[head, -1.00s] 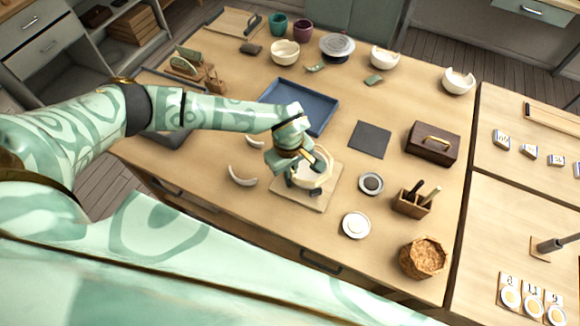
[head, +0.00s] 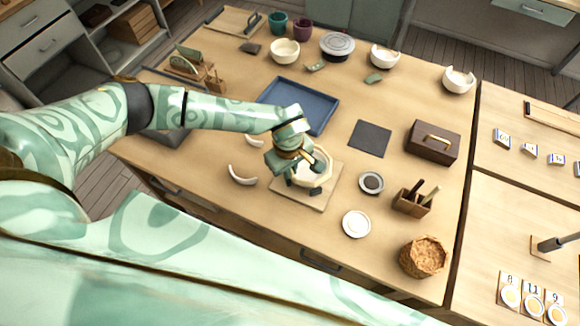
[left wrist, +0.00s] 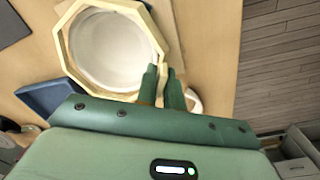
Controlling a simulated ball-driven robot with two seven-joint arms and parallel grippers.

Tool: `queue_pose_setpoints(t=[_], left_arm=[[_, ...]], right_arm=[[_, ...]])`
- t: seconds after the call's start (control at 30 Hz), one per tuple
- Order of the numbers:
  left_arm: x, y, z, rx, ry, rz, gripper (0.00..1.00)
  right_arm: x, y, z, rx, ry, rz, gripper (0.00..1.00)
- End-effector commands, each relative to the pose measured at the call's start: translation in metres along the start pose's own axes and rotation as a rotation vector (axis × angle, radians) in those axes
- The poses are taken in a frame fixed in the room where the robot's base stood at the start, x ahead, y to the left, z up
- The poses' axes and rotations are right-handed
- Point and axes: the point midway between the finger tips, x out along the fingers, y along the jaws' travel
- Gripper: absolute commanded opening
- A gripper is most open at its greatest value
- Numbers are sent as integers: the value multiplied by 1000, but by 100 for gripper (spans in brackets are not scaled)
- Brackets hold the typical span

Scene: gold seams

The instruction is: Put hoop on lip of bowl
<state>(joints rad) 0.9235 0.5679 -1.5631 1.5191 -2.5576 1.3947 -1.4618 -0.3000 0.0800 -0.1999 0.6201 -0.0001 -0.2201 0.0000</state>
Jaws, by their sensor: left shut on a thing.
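A pale wooden, many-sided hoop (left wrist: 66,58) lies level with the mouth of a white bowl (left wrist: 110,48) in the left wrist view. It frames the bowl's rim closely; whether it rests fully on the lip I cannot tell. My left gripper (left wrist: 162,78) is shut on the near side of the hoop. In the head view the left gripper (head: 305,170) is over the bowl (head: 318,172), which sits on a light wooden board (head: 322,199) with small dark blocks around it. The gripper hides part of the bowl and hoop. My right gripper is not in view.
Curved white shards (head: 242,175) lie left of the board. A blue tray (head: 290,92) lies behind it. Small dishes (head: 356,224), a tool holder (head: 411,203) and a lidded brown box (head: 433,143) stand to the right. A dark mat (head: 370,138) is empty.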

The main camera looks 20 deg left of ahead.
Motion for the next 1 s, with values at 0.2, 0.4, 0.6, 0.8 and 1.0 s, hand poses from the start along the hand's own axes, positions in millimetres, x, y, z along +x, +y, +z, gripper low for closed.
queue_pose_setpoints(t=[0.2,0.4,0.6,0.8,1.0], left_arm=[[1,0,0,0,0,1,0],[1,0,0,1,0,1,0],[2,0,0,1,0,1,0],[4,0,0,1,0,2,0],[4,0,0,1,0,1,12]], right_arm=[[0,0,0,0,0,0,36],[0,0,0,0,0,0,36],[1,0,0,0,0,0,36],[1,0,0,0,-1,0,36],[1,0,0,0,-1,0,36]])
